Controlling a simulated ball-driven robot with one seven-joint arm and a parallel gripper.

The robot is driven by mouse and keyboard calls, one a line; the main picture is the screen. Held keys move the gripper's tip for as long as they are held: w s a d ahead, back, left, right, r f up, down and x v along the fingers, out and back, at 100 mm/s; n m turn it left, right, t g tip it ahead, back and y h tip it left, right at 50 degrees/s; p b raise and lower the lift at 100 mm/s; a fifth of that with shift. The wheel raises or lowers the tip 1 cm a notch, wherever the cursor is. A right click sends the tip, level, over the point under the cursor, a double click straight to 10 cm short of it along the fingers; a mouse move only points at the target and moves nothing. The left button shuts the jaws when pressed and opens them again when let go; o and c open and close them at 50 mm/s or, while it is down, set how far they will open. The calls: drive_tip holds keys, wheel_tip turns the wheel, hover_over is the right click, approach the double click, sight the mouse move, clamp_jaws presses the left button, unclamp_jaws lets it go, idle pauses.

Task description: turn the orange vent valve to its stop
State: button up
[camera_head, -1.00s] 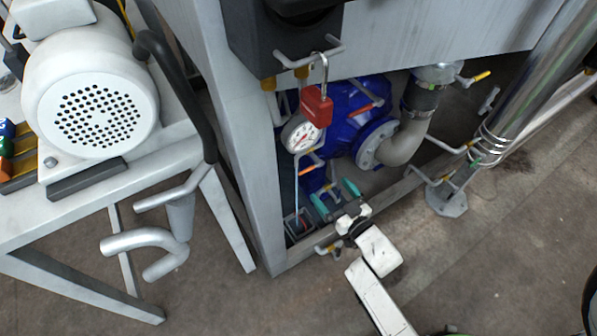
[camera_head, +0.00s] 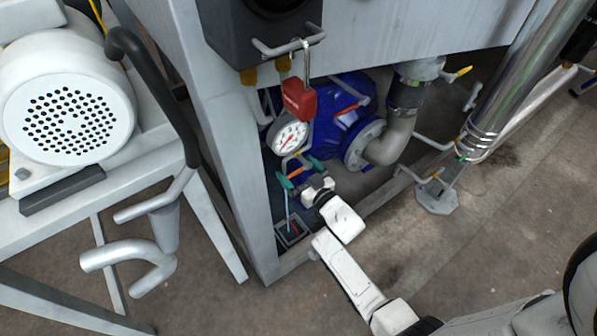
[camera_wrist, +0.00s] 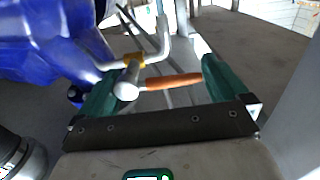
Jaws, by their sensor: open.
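The orange vent valve's handle (camera_wrist: 172,82) is an orange lever on a pale grey hub. It shows in the wrist view between my gripper's two green fingers. My gripper (camera_head: 300,172) is open, and its fingers stand apart on either side of the handle. The right finger is close to the handle's outer end, and the left one is near the hub. I cannot tell whether either finger touches. In the head view only a small orange strip of the handle (camera_head: 298,174) shows between the fingers, below the gauge.
A round gauge (camera_head: 290,138) and a red padlock (camera_head: 299,98) are just above my gripper. A blue pump body (camera_head: 333,122) with a curved grey pipe (camera_head: 392,142) lies behind. A grey frame leg (camera_head: 245,190) stands close on the left. Open floor lies to the right.

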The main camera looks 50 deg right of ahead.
drive_tip(key=shift+c, duration=0.4)
drive_tip(key=c, duration=1.2)
